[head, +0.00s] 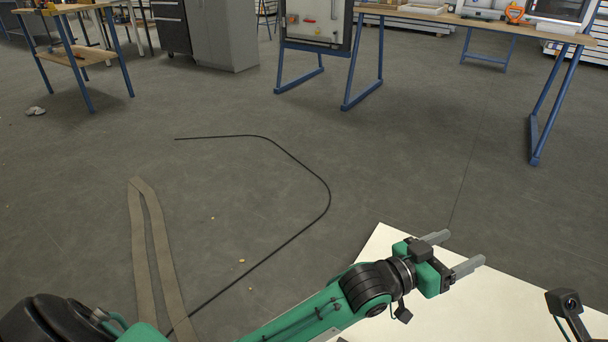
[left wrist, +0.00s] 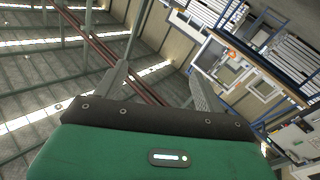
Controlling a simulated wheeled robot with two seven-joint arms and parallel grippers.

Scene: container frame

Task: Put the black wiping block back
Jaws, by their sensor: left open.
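My left gripper (head: 462,249) reaches in from the left in the head view. Its two grey fingers are spread apart with nothing between them, above or near the edge of a pale flat surface (head: 490,305). In the left wrist view the open fingers (left wrist: 157,82) point up toward the ceiling and a wall, with only background between them. I cannot make out a black wiping block in either view. My right gripper does not show.
A frame with blue legs and a panel (head: 318,22) stands ahead. A workbench (head: 540,32) with several items is at the far right, another table (head: 80,54) at the far left. A black cable (head: 325,205) lies on the grey floor, which is mostly open.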

